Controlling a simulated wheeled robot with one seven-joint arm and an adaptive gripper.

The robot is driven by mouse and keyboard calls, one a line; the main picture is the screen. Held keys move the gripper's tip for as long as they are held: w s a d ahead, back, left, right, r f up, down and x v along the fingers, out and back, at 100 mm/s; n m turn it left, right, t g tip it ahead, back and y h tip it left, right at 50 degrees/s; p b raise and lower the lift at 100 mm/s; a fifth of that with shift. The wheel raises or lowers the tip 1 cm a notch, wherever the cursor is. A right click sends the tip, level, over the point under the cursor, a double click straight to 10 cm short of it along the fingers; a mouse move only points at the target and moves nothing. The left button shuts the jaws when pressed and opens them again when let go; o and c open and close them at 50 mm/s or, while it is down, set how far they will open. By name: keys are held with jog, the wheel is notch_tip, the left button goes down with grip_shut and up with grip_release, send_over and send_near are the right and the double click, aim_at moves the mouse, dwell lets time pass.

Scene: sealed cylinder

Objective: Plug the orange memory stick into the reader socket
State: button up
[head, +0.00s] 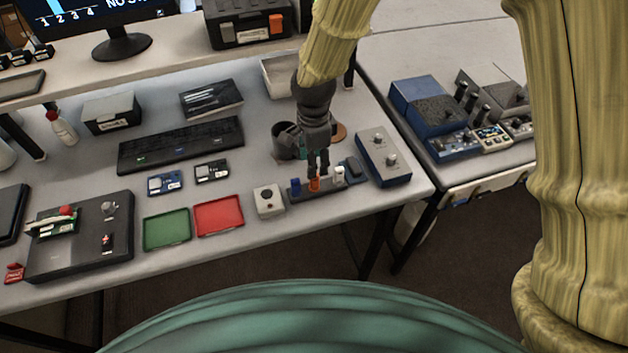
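The orange memory stick (314,184) stands upright in a dark holder (328,190) near the table's front right, between a blue stick (295,185) and a white stick (339,174). My gripper (318,172) points down right at the orange stick, its fingertips at the stick's top. The fingers hide part of it, and I cannot tell whether they grip it. I cannot tell for sure which device holds the reader socket.
A white box with a round black part (268,201) stands left of the holder, and a blue-grey box with knobs (383,157) stands right. Red (218,215) and green (167,229) trays lie further left. A dark cup (286,142) stands behind my gripper.

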aim_at(314, 180)
jog(key=shift+w+d+f+b, duration=0.1)
jog(key=shift+w+f+b, duration=0.2)
jog(key=shift+f, duration=0.3)
jog(key=shift+w+f+b, duration=0.15)
jog(key=shift+w+f, duration=0.2)
jog(key=shift+f, duration=0.2)
jog(key=shift+s+f+b, duration=0.45)
jog(key=shift+f+b, duration=0.2)
jog(key=shift+s+f+b, duration=0.2)
jog(key=shift+f+b, duration=0.15)
jog(key=shift+f, duration=0.05)
jog(key=f, duration=0.1)
jog(key=f+b, duration=0.1)
jog(key=f, duration=0.1)
jog(key=shift+w, duration=0.4)
jog(key=shift+s+f+b, duration=0.2)
jog(key=shift+f+b, duration=0.4)
jog(key=shift+f, duration=0.2)
jog(key=shift+w, duration=0.1)
jog(key=shift+p, duration=0.3)
